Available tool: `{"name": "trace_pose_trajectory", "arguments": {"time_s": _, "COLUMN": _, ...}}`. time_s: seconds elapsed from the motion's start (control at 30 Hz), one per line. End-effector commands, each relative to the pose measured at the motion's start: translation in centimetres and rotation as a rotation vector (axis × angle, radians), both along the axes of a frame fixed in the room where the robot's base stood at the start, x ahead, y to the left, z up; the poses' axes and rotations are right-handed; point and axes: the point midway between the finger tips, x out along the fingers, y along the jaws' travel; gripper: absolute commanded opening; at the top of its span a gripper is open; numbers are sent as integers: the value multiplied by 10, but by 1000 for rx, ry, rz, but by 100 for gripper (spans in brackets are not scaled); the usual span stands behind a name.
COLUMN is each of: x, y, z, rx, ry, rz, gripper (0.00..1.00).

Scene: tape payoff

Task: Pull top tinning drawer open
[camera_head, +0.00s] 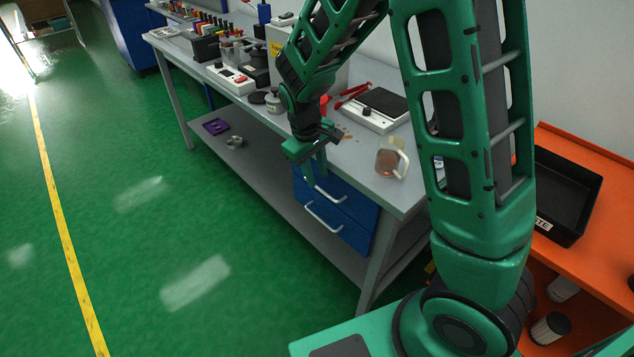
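Two blue drawers hang under the grey bench top on the right part of the bench. The top drawer (348,197) looks shut, and its pale handle (330,195) shows below my gripper. The lower drawer (354,236) has a similar pale handle (322,219) and also looks shut.
The bench top (365,171) holds a glass mug (389,160), a black-topped scale (378,108) and several other items. A purple tray (215,126) lies on the lower shelf. An orange bench (605,185) with a black bin (565,190) stands right. The green floor at left is clear.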

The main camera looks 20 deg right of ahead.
Motion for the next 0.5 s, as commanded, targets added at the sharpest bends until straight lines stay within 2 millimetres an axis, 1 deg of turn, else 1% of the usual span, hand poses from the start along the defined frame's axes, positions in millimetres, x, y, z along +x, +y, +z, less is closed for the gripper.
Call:
{"name": "trace_pose_trajectory", "arguments": {"time_s": 0.03, "x": 0, "y": -2, "z": -9, "rx": -2, "ry": 3, "rz": -2, "gripper": 27}}
{"name": "trace_pose_trajectory", "arguments": {"time_s": 0.2, "x": 2, "y": -6, "z": -30, "rx": -1, "ry": 2, "rz": 0, "gripper": 27}}
{"name": "trace_pose_trajectory", "arguments": {"time_s": 0.33, "x": 2, "y": -7, "z": -38, "rx": 0, "ry": 1, "rz": 0, "gripper": 27}}
{"name": "trace_pose_trajectory", "arguments": {"time_s": 0.5, "x": 3, "y": -7, "z": -41, "rx": 0, "ry": -1, "rz": 0, "gripper": 27}}
